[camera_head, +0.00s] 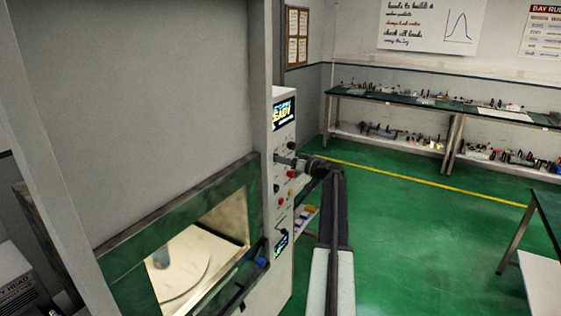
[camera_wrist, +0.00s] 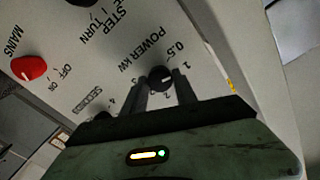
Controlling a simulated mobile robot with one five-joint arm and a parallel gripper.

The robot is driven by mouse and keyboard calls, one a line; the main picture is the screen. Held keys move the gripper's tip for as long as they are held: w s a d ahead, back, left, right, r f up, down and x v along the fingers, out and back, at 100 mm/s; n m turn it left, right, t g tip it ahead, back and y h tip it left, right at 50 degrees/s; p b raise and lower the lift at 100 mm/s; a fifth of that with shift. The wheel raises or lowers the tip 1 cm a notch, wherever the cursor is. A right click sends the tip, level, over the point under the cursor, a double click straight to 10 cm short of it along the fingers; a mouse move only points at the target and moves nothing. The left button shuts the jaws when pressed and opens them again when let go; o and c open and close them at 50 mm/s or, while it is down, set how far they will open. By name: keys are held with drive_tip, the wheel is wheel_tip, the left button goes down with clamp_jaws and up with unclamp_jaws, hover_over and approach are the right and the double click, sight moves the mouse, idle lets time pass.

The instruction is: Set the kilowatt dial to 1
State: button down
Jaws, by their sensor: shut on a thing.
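The knob's pointer is too small to read surely. In the head view my gripper (camera_head: 288,162) reaches the white control panel (camera_head: 280,220) from the right and covers the dial.
A red MAINS knob (camera_wrist: 28,68) and a black STEP/TURN knob (camera_wrist: 82,2) are on the same panel. The panel carries a lit READY display (camera_head: 284,113). The open microwave chamber (camera_head: 185,260) is left of the panel.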

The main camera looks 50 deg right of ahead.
drive_tip(key=shift+m, duration=0.9)
drive_tip(key=c, duration=1)
unclamp_jaws()
drive_tip(key=shift+o, duration=0.2)
drive_tip(key=shift+s, duration=0.15)
drive_tip(key=v, duration=0.7)
drive_tip(key=shift+s, duration=0.25)
drive_tip(key=shift+d, duration=0.1)
